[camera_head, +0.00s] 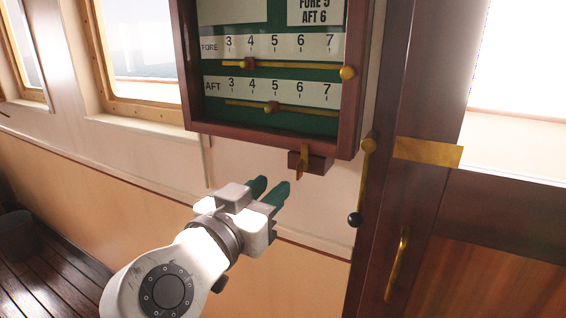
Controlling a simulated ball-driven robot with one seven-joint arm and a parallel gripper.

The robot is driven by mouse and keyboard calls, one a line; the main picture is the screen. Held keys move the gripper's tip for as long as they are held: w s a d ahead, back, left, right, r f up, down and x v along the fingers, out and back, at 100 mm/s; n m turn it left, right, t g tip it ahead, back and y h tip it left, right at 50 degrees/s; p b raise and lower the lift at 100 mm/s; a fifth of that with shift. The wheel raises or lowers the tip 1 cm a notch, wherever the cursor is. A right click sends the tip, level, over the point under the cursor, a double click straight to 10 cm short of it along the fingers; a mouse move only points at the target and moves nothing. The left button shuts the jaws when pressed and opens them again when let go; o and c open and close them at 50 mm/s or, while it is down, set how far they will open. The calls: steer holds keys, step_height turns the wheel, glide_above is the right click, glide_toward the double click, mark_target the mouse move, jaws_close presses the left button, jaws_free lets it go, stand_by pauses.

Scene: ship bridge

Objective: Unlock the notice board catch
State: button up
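The notice board (270,132) is a wood-framed green case on the wall, with FORE and AFT scales. Under its bottom edge, a brass catch (304,160) hangs upright in front of a small wooden block (318,164). My gripper (272,186) is below and left of the catch, apart from it. Its two dark green fingers point up and right with a gap between them, and nothing shows between them. A brass knob (348,73) sits at the right side of the board. I cannot tell whether the catch is locked.
A brass lever (362,185) with a black ball end hangs right of the catch, beside the dark wooden door post. A door with a brass handle (397,263) is further right. Windows are at left; the wall under the board is clear.

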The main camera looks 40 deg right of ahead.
mark_target(297, 166)
steer(key=p+x, duration=0.2)
steer(key=x, duration=0.8)
steer(key=shift+d, duration=0.15)
steer(key=shift+c, duration=0.4)
jaws_close()
